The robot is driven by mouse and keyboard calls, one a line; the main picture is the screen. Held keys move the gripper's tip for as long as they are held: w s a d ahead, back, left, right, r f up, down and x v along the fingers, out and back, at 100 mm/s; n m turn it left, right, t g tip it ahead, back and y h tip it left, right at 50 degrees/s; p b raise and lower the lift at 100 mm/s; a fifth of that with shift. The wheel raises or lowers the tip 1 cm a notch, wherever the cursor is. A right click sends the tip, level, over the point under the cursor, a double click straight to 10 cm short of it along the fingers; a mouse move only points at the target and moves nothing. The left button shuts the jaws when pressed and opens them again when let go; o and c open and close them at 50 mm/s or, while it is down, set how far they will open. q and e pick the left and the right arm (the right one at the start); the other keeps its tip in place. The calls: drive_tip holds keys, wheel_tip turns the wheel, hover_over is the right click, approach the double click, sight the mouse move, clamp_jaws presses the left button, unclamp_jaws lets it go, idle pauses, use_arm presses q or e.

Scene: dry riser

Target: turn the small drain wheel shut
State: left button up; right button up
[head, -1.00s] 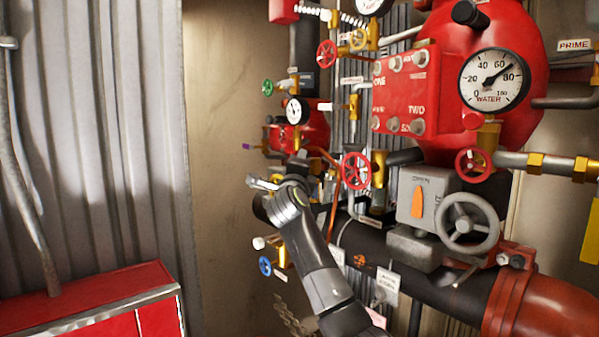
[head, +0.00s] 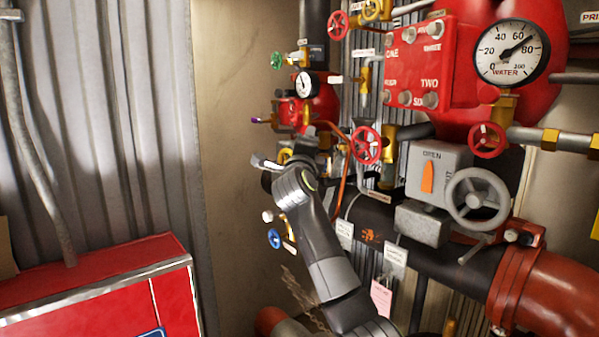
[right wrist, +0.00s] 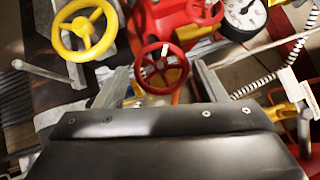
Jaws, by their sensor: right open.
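My right gripper (head: 285,148) reaches into the valve assembly in the head view. In the right wrist view its two fingers (right wrist: 160,76) are apart, with a small red wheel (right wrist: 140,66) showing between and beyond them. I cannot tell whether they touch it. No readable label shows which wheel is the drain wheel. Small wheels in the head view include a red one (head: 366,145) right of the gripper, a blue one (head: 274,238) below, and a green one (head: 277,60) above. My left gripper is not in view.
A large grey handwheel (head: 477,199) and a grey box (head: 437,172) stand on the right. A yellow wheel (right wrist: 85,30) is beside the fingers in the wrist view. A dark pipe (head: 440,256) runs below. A red cabinet (head: 95,275) stands at lower left.

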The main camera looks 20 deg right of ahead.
drive_tip(key=v, duration=1.4)
drive_tip(key=shift+p, duration=0.35)
drive_tip(key=shift+a, duration=0.1)
